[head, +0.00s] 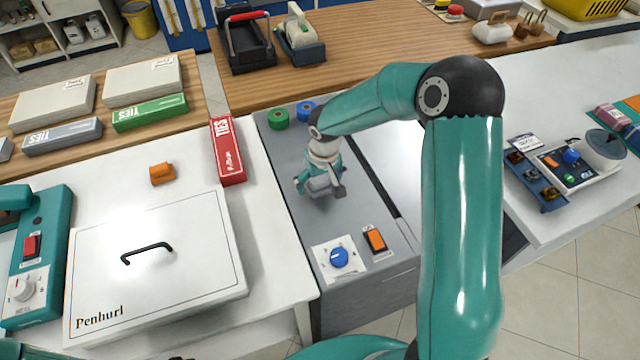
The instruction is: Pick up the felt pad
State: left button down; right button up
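My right gripper (320,190) points down, low over the grey top of the unit (296,219) in the middle of the view. It is small, and its fingertips blend with the grey surface, so I cannot tell whether it is open or shut or whether anything is between the fingers. I cannot make out a felt pad for sure; one could be hidden behind or under the gripper. My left gripper is not in view.
A white Penhurl box (190,235), an orange object (162,173) and a red ties box (227,150) are on the left. Green (278,118) and blue (306,111) rolls lie behind the gripper. A blue knob (339,257) and orange switch (376,239) are in front.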

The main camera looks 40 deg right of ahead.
aim_at(319, 180)
jog(key=c, duration=1)
jog(key=shift+r, duration=0.15)
notch_tip(319, 180, up, 20)
